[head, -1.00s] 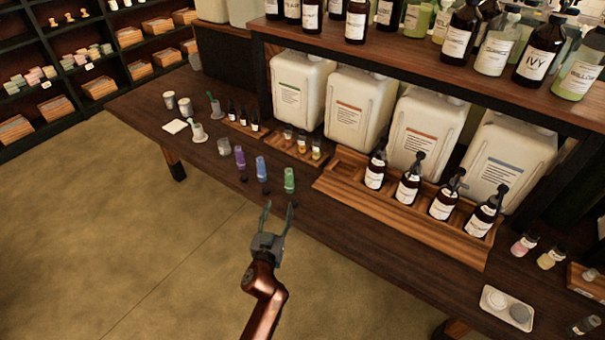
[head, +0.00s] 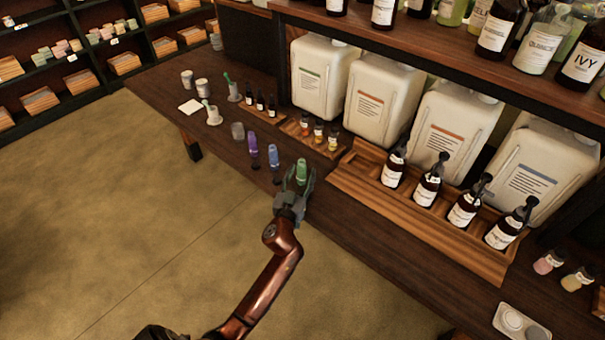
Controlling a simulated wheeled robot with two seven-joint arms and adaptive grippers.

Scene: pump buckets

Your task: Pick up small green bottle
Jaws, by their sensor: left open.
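The small green bottle (head: 301,170) stands upright near the front edge of the dark wooden table, at the right end of a short row of small bottles. My left gripper (head: 301,181) is at the green bottle, with its open fingers on either side of it. The lower part of the bottle is hidden by the gripper, and I cannot tell whether the fingers touch it. My right gripper is not in view.
A blue bottle (head: 274,157) and a purple bottle (head: 253,147) stand just left of the green one. A wooden tray (head: 410,225) with several dark pump bottles lies to the right. Large white jugs (head: 382,104) stand behind.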

